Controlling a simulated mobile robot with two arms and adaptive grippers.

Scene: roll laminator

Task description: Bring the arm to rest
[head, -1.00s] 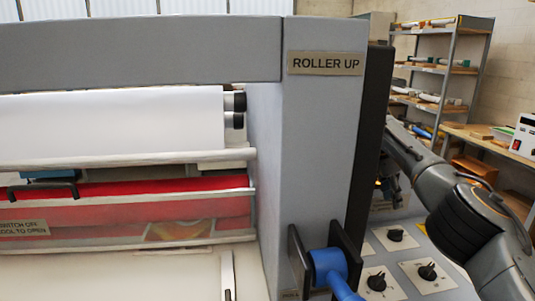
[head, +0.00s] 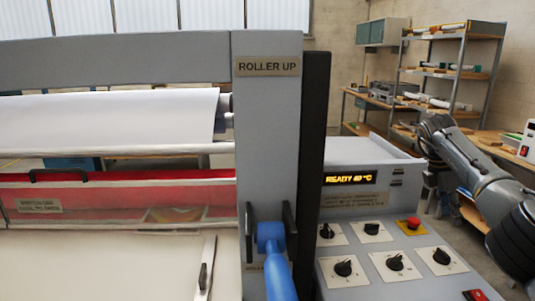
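My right arm comes in from the right, beyond the control panel. My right gripper (head: 432,188) is a small dark shape below the arm's far end, mostly hidden. I cannot make out its fingers or anything held. My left gripper is not in view. The roll laminator (head: 268,130) fills the left and middle, with a "ROLLER UP" plate. Its blue lever (head: 270,240) stands at the side post, with no gripper on it. The control panel (head: 350,228) has a lit display (head: 350,179) reading "READY" and a temperature.
The panel carries several black knobs (head: 345,268), a red button on yellow (head: 413,223) and a red switch (head: 475,296). A white roll (head: 110,118) and red guard (head: 120,190) span the laminator. Shelves (head: 450,72) and a bench stand behind.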

